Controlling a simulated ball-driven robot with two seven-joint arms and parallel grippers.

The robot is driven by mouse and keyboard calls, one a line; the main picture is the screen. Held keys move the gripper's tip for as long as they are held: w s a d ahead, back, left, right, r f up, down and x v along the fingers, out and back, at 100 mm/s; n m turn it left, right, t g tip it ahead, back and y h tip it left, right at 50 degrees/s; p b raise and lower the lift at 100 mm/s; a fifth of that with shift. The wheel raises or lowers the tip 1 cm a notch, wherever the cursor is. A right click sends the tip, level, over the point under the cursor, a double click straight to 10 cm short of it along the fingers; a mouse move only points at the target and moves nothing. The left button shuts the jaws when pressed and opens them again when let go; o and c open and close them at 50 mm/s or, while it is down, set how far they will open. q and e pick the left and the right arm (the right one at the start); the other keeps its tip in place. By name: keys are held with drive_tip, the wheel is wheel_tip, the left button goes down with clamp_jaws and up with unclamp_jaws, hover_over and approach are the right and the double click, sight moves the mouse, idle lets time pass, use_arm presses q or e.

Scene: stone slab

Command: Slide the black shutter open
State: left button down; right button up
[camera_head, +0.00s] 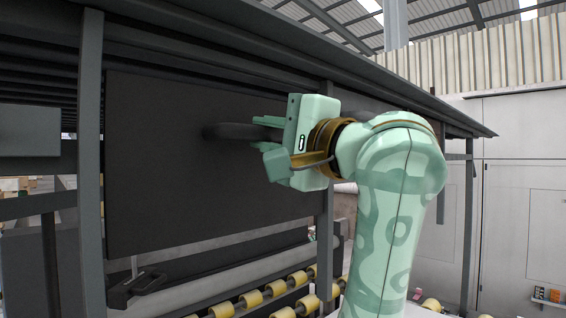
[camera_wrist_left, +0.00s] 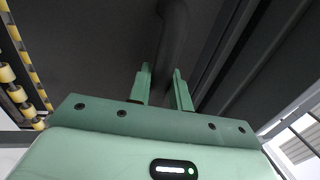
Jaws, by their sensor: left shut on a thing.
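The black shutter (camera_head: 170,175) is a large flat dark panel hanging in a grey metal frame, left of centre in the head view. A dark rounded handle (camera_head: 238,131) stands out from its face near the right side. My left gripper (camera_head: 268,135) is at the handle, its fingers shut on it. In the left wrist view the handle (camera_wrist_left: 174,40) runs down between the two green fingers (camera_wrist_left: 163,88), with the dark panel (camera_wrist_left: 90,40) behind. My right gripper is not in view.
Grey posts (camera_head: 90,170) frame the shutter at left and right. Below it is a conveyor with yellow rollers (camera_head: 250,299) and a black bracket (camera_head: 135,287). A pale wall with cabinets (camera_head: 520,190) is at the right.

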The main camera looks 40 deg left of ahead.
sight(247, 97)
use_arm(q)
wheel_tip(247, 97, up, 5)
drive_tip(key=shift+r+p, duration=0.1)
drive_tip(key=shift+p, duration=1)
drive_tip(key=shift+r, duration=0.45)
drive_tip(key=shift+s+r, duration=0.1)
drive_tip(key=shift+r, duration=0.15)
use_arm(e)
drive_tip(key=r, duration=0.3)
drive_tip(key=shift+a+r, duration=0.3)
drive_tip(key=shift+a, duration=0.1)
use_arm(q)
drive_tip(key=shift+p, duration=0.3)
drive_tip(key=c, duration=1.3)
unclamp_jaws()
drive_tip(key=shift+a, duration=0.1)
drive_tip(key=shift+c, duration=0.2)
drive_tip(key=shift+a+f, duration=0.2)
drive_tip(key=shift+a, duration=0.05)
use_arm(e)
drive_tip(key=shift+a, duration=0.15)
use_arm(q)
drive_tip(key=w+b+v, duration=0.1)
drive_tip(key=b+v, duration=0.5)
drive_tip(key=v, duration=1)
drive_tip(key=shift+s+d, duration=0.15)
drive_tip(key=shift+s, duration=0.25)
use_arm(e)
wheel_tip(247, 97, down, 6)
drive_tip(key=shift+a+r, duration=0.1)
